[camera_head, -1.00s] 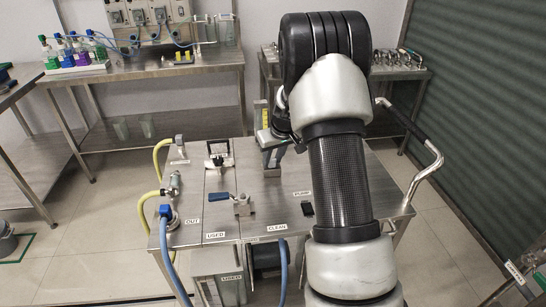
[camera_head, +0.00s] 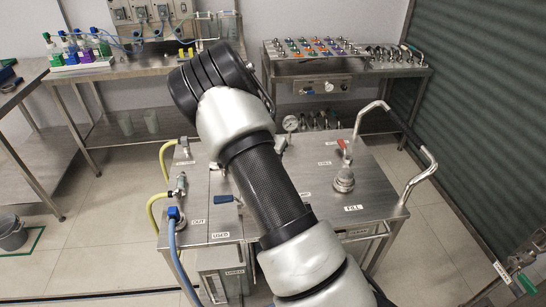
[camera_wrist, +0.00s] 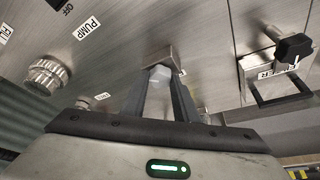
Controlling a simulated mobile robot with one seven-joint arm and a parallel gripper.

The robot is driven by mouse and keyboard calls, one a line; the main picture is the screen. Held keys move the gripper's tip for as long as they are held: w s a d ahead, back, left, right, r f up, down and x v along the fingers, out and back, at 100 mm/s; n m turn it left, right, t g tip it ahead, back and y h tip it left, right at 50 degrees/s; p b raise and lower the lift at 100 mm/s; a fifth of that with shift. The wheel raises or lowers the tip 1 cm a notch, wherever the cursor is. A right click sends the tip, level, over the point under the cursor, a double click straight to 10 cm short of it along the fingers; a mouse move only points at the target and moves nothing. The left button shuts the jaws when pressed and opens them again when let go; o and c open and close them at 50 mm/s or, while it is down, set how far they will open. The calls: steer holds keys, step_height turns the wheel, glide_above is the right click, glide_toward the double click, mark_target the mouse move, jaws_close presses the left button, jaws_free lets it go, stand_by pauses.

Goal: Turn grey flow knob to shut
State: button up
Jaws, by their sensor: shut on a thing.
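My gripper (camera_wrist: 160,85) shows in the wrist view, with its fingers shut on a small light grey piece (camera_wrist: 158,74) at the steel panel. I take this piece to be the grey flow knob; the fingers hide most of it, so its turn position cannot be read. A square metal block (camera_wrist: 162,56) sits right at the fingertips. In the head view my arm covers the gripper and the knob.
In the wrist view, a ribbed silver fitting (camera_wrist: 52,77) is at the left. A black knob (camera_wrist: 294,48) and black handle (camera_wrist: 281,99) are at the right. The head view shows a red-handled valve (camera_head: 344,147), blue lever (camera_head: 222,199) and blue hose (camera_head: 173,258).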

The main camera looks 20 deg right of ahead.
steer(key=m, duration=0.2)
steer(key=m+g, duration=0.1)
steer(key=m+g+h, duration=0.1)
steer(key=m, duration=0.1)
steer(key=shift+w+a+m, duration=0.1)
steer(key=shift+w+m, duration=0.15)
steer(key=shift+m, duration=0.05)
steer(key=m+g+b, duration=0.1)
steer(key=m+g, duration=0.1)
steer(key=m, duration=0.3)
steer(key=shift+w+b, duration=0.1)
steer(key=shift+b, duration=0.3)
steer(key=shift+m, duration=0.3)
steer(key=o, duration=1.1)
steer(key=p+v, duration=0.1)
steer(key=v, duration=1.6)
steer(key=shift+w+r, duration=0.15)
steer(key=shift+r, duration=0.05)
